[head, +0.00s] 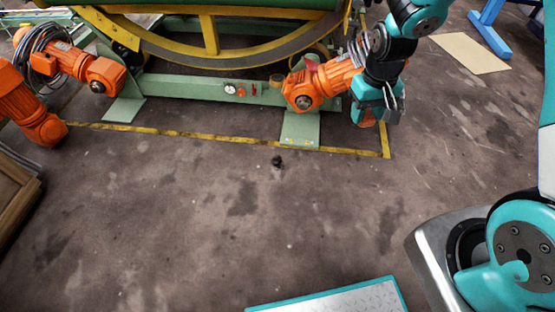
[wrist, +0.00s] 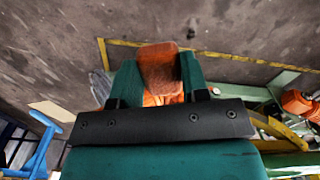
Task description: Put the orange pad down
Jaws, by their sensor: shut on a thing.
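My gripper (head: 378,112) is in the upper right of the head view, beside the right orange motor of the ring inverter. In the wrist view my gripper (wrist: 160,70) has its two teal fingers closed on the orange pad (wrist: 159,68), which sits between them with its rounded end sticking out. In the head view only a small orange bit of the pad (head: 368,122) shows below the fingers; the rest is hidden. The pad is held, and its height above the floor is hard to tell.
The ring inverter's green base (head: 195,88) and orange motors (head: 305,88) stand close to my gripper. A yellow line (head: 230,139) marks the floor. A small dark object (head: 277,161) lies on otherwise clear floor. A cream mat (head: 470,53) and blue stand (head: 488,32) are at right.

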